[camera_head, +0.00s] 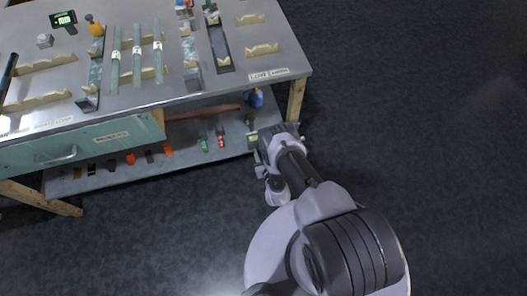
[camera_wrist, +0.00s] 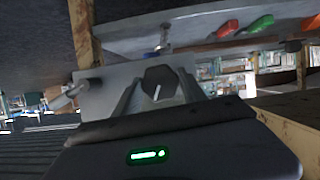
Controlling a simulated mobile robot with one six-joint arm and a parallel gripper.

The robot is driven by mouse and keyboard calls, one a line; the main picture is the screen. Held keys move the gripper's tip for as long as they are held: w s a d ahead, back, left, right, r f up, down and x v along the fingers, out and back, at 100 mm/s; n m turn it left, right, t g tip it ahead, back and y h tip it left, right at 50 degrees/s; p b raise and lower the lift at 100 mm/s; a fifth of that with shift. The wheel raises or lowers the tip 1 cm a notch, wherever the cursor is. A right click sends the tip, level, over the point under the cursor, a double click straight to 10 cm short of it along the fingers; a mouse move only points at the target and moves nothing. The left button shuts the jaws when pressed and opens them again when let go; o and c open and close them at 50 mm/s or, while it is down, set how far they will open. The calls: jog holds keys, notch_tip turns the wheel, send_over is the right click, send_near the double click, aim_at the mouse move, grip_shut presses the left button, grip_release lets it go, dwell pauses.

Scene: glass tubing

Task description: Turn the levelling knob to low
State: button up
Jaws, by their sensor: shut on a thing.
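The levelling knob (camera_wrist: 161,82) shows in the wrist view as a dark, faceted knob with a white pointer line, in front of a pale grey plate (camera_wrist: 104,92). The line is tilted slightly from the picture's vertical. My gripper (camera_wrist: 160,92) has one finger on each side of the knob and is shut on it. In the head view my gripper (camera_head: 256,148) is low beside the right front end of the bench, and the knob cannot be made out there. I cannot read a knob setting in either view.
The metal bench (camera_head: 200,85) holds glass tubes (camera_head: 137,52) and wooden rests. A lower shelf (camera_head: 185,150) carries small coloured items and a blue object (camera_head: 256,97). A wooden bench leg (camera_head: 296,100) stands close to my gripper. The dark floor at right is clear.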

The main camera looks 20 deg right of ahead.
jog(key=shift+w+a+n+h, duration=0.1)
jog(key=shift+w+n+h, duration=0.05)
jog(key=shift+n+h, duration=1.35)
jog(key=shift+r+n, duration=0.1)
jog(key=shift+n, duration=0.3)
jog(key=o, duration=1.3)
jog(key=shift+o, duration=0.2)
